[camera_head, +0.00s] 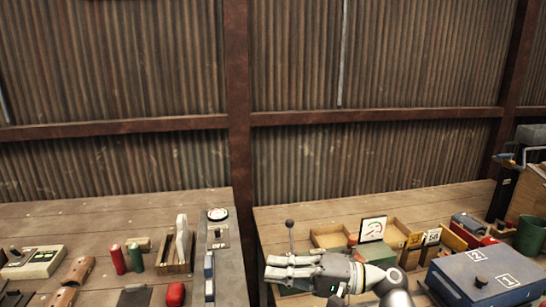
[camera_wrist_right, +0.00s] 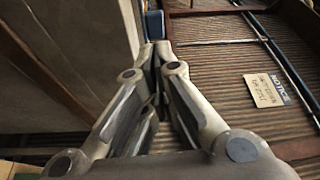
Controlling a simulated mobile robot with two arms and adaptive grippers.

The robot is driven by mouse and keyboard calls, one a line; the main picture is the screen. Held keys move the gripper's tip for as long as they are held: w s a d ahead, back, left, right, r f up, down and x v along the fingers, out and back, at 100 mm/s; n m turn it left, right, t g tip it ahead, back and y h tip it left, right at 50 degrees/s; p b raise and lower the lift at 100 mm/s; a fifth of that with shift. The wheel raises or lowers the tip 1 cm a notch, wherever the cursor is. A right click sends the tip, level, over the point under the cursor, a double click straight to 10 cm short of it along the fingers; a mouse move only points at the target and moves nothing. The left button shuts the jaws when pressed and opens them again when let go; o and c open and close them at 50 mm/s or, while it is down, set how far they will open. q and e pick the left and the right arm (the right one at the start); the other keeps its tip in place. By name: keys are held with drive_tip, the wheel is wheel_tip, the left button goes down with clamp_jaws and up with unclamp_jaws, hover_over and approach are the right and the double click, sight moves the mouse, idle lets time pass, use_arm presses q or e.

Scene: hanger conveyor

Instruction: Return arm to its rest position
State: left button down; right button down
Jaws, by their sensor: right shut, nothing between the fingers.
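My right gripper (camera_head: 290,271) is at the lower middle of the head view, above the near left part of the right bench, pointing left. Its fingers are together and hold nothing. It also shows in the right wrist view (camera_wrist_right: 156,50), with the fingertips meeting near the top middle. A thin lever with a dark ball knob (camera_head: 290,224) rises just behind the gripper in the head view; I cannot tell whether they touch. My left gripper is not in view.
The right bench (camera_head: 300,213) holds wooden trays, a gauge sign (camera_head: 373,229) and a blue box (camera_head: 490,275). The left bench (camera_head: 100,215) carries red and green cylinders and a control panel (camera_head: 217,235). A corrugated wall stands behind. A notice sign (camera_wrist_right: 268,91) shows in the wrist view.

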drive_tip(key=s+d+f+h, duration=0.25)
drive_tip(key=s+f, duration=0.25)
drive_tip(key=f, duration=0.3)
drive_tip(key=s+d+f+n+t+h, duration=0.1)
drive_tip(key=s+f+h, duration=0.3)
drive_tip(key=f, duration=0.3)
drive_tip(key=s+d+f+h, duration=0.25)
drive_tip(key=s+f, duration=0.25)
drive_tip(key=f, duration=0.3)
drive_tip(key=s+d+f+n+h, duration=0.1)
drive_tip(key=s+d+f+h, duration=0.3)
drive_tip(key=s+d+h, duration=0.75)
drive_tip(key=s+d+f+g+y, duration=0.1)
drive_tip(key=s+f, duration=0.2)
drive_tip(key=f, duration=1)
drive_tip(key=s+d+f+y, duration=0.1)
drive_tip(key=s+f+y, duration=0.1)
drive_tip(key=f, duration=1.1)
drive_tip(key=s+d+f+g, duration=0.1)
drive_tip(key=s+d+f, duration=0.1)
drive_tip(key=s+f, duration=1.4)
drive_tip(key=shift+s+d+g+h, duration=0.3)
drive_tip(key=shift+s+d+h, duration=0.1)
drive_tip(key=shift+s, duration=0.1)
drive_tip(key=shift+n, duration=0.3)
